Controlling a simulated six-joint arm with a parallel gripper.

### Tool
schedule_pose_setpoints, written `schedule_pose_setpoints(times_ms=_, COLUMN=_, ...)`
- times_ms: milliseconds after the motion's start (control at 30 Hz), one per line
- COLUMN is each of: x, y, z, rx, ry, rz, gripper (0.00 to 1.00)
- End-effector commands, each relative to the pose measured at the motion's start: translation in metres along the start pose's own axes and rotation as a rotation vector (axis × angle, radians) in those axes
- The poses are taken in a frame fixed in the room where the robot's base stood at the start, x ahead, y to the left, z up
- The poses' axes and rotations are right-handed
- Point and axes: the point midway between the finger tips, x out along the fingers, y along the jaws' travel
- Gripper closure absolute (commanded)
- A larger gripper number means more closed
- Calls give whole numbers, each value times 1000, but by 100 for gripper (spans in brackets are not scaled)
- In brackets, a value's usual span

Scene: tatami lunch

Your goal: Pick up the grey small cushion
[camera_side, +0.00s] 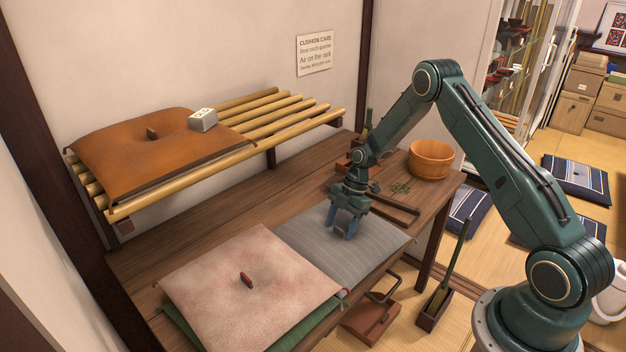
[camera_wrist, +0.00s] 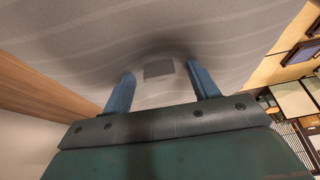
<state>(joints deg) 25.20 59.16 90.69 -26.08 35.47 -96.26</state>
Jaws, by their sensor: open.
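The grey small cushion (camera_side: 325,248) has thin stripes and lies flat on the wooden table, to the right of a pink cushion (camera_side: 250,282). My gripper (camera_side: 343,236) points down over the back part of the grey cushion, with its blue fingers at or very close to its surface. In the wrist view the fingers (camera_wrist: 160,88) are apart, one on each side of a small grey tab (camera_wrist: 158,70) on the grey cushion (camera_wrist: 130,30). Whether the fingers touch the cloth I cannot tell.
The pink cushion lies on a green one (camera_side: 302,334). A bamboo rack (camera_side: 270,112) behind holds an orange cushion (camera_side: 125,150) and a small white block (camera_side: 203,120). A wooden tub (camera_side: 431,160) stands at the table's right end. A brush (camera_side: 440,285) stands on the floor.

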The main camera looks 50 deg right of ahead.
Motion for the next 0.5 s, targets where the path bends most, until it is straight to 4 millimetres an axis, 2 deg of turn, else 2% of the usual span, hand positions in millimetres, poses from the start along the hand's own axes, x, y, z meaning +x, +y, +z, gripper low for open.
schedule_pose_setpoints(times_ms=200, x=0, y=0, z=0, rx=0, ry=0, rz=0, gripper=40)
schedule_pose_setpoints(times_ms=500, x=0, y=0, z=0, rx=0, ry=0, rz=0, gripper=99)
